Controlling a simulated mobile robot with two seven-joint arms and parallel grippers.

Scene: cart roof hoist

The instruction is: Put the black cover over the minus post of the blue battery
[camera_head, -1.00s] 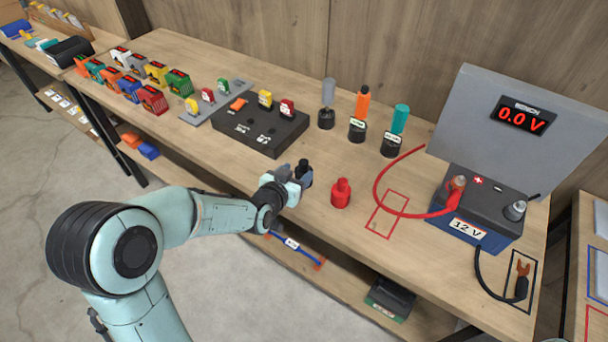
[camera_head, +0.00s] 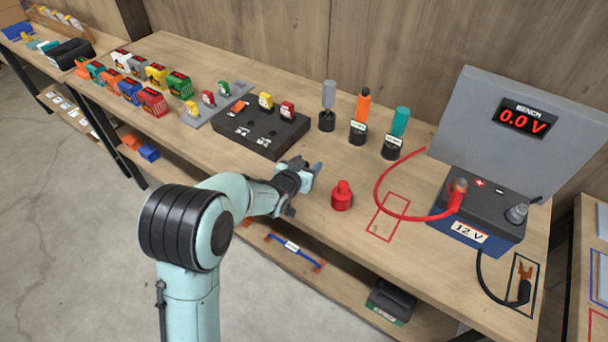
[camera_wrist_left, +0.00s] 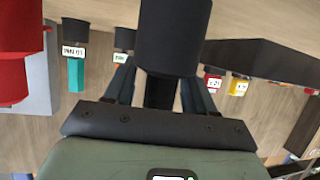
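The black cover (camera_wrist_left: 175,38) shows in the left wrist view, its narrow neck between the two fingers of my left gripper (camera_wrist_left: 160,92). A gap shows on each side of the neck, so the fingers look open around it. In the head view my left gripper (camera_head: 303,184) is low over the bench front and largely hides the cover. The blue battery (camera_head: 484,225) stands at the right of the bench. Its minus post (camera_head: 517,213) is bare grey metal. The black cable's lug (camera_head: 524,288) lies away from it. My right gripper is not in view.
A red cover (camera_head: 342,196) stands right of my left gripper, beside a red outlined square (camera_head: 389,222). A red cable (camera_head: 400,213) runs to the plus post. A grey panel (camera_head: 515,130) reading 0.0 V stands behind the battery. Several tools in holders line the back.

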